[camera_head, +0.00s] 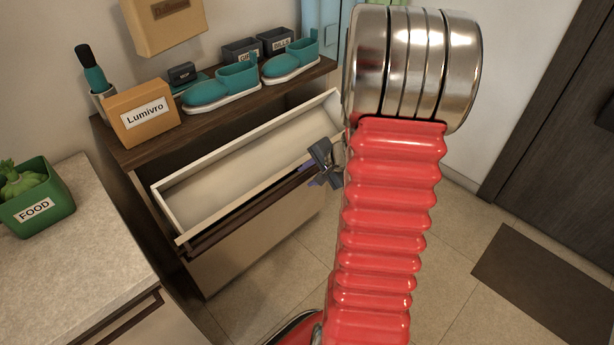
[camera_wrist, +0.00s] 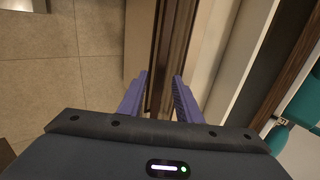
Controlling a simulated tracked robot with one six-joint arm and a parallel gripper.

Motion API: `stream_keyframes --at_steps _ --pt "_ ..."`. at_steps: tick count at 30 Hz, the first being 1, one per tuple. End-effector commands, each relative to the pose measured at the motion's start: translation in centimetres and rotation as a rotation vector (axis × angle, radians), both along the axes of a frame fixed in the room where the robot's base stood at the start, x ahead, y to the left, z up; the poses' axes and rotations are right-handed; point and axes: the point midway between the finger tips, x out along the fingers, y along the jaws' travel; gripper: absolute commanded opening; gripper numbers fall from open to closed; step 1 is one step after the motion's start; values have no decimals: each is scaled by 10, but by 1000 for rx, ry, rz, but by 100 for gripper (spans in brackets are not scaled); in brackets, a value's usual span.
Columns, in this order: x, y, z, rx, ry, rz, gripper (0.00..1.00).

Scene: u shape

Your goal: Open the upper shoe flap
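The upper shoe flap (camera_head: 247,168) is tilted out from the dark wooden shoe cabinet, and its pale inside shows as a long open tray. A dark handle strip (camera_head: 235,214) runs along its front. My gripper (camera_head: 318,180) is at the right end of the flap, close to its front edge, partly hidden by my red arm in the head view. In the wrist view my gripper's two purple fingers (camera_wrist: 161,76) are apart, with the dark brown strip (camera_wrist: 162,50) passing between and beyond them. Contact with the strip cannot be made out.
The lower flap (camera_head: 255,245) is shut below. Teal shoes (camera_head: 222,88) and an orange Lumivro box (camera_head: 142,112) stand on the cabinet top. A pale counter (camera_head: 75,245) with a green FOOD bin (camera_head: 38,205) is at left. A dark mat (camera_head: 545,280) lies on the tiled floor at right.

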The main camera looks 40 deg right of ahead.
Motion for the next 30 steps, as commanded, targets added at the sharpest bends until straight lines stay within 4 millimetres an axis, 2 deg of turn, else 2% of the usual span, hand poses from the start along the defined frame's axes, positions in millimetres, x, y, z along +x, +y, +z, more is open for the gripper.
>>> stream_keyframes --at_steps 6,16,30 --pt "9 0 -12 1 1 -2 31" --pt "10 0 -14 0 0 -1 31" --pt "10 0 -14 0 1 -2 0"
